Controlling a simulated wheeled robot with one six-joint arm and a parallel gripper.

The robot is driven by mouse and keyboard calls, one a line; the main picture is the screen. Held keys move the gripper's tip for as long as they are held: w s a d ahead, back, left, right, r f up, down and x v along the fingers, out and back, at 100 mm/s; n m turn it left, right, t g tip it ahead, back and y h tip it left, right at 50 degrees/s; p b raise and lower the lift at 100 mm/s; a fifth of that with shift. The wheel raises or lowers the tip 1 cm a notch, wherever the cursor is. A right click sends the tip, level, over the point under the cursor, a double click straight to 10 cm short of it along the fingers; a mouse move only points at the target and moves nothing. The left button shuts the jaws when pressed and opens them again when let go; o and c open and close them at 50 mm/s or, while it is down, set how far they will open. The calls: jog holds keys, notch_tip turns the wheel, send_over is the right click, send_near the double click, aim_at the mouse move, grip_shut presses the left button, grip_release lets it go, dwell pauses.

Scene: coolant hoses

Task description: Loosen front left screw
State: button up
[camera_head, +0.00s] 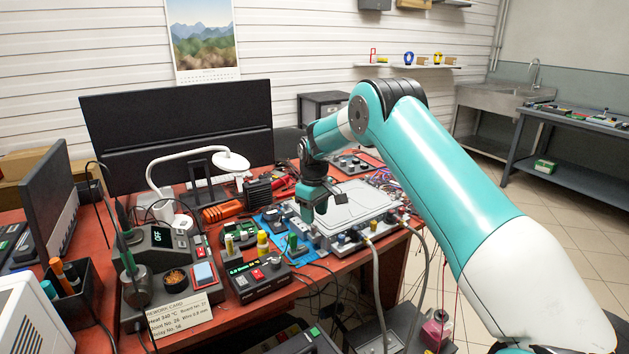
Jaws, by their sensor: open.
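A flat unit with a light grey-white top plate (348,203) lies on the red-brown bench, with small fittings along its front edge. Grey hoses (376,280) run down from that front edge over the bench side. My gripper (313,208) points down just above the left part of the unit, near its front left corner. It is open, and I see nothing between its fingers. The front left screw cannot be made out at this size; my gripper and the fittings around it may hide it.
A black box with a green display (258,280), small bottles (262,243) and an orange tool (222,211) stand left of the unit. A white lamp (231,161) reaches over the bench behind. A soldering station (160,262) and a rework card (180,314) are at front left.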

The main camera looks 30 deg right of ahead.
aim_at(314, 226)
notch_tip(314, 226, up, 14)
jog(key=shift+f, duration=0.25)
dwell(0.3)
